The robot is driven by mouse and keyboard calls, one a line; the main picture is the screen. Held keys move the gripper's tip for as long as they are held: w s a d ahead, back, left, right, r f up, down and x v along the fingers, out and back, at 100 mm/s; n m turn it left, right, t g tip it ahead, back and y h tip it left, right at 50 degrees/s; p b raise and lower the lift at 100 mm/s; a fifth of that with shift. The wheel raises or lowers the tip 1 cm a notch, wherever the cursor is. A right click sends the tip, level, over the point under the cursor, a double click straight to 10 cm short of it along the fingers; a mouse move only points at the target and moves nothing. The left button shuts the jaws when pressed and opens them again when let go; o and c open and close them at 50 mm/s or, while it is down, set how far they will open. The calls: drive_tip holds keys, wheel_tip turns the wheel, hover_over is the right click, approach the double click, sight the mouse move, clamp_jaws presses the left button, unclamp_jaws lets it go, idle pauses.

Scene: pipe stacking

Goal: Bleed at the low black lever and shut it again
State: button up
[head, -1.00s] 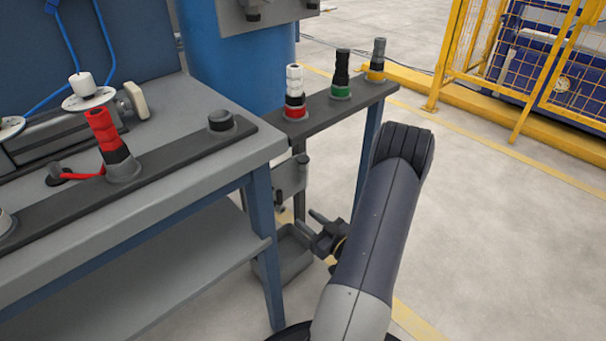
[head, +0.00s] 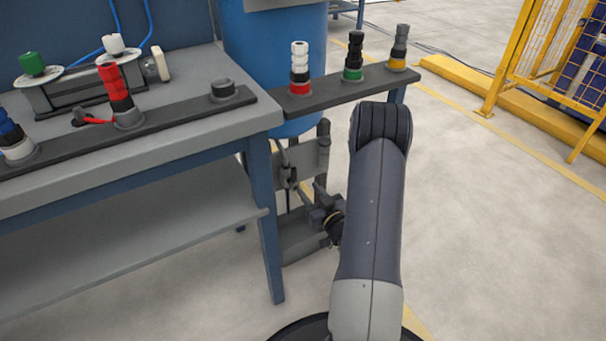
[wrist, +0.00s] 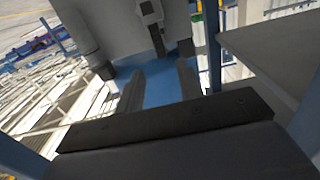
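A grey panel (head: 312,160) with pipework stands under the narrow shelf, right of the bench leg. A small valve body (head: 287,173) sits at its left, with a thin dark lever-like part (head: 289,198) below it. The wrist view shows a square grey fitting (wrist: 149,10) with a dark stem (wrist: 158,40) pointing towards the fingers. My gripper (head: 314,203) is close to the panel, just right of the valve. In the wrist view my gripper (wrist: 160,72) has its fingers apart with nothing between them. I cannot tell whether the fingers touch the lever.
The bench (head: 150,142) and its blue leg (head: 264,220) are close on the left. The narrow shelf (head: 325,93) above carries several stacked coloured pipe pieces. A blue drum (head: 270,50) stands behind. Open floor (head: 490,240) lies to the right, before a yellow fence (head: 535,60).

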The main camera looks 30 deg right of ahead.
sight(295, 173)
drive_tip(key=w+b, duration=0.2)
drive_tip(key=w, duration=0.8)
drive_tip(key=shift+a+b, duration=0.15)
drive_tip(key=shift+b, duration=0.15)
drive_tip(key=shift+c, duration=0.2)
clamp_jaws()
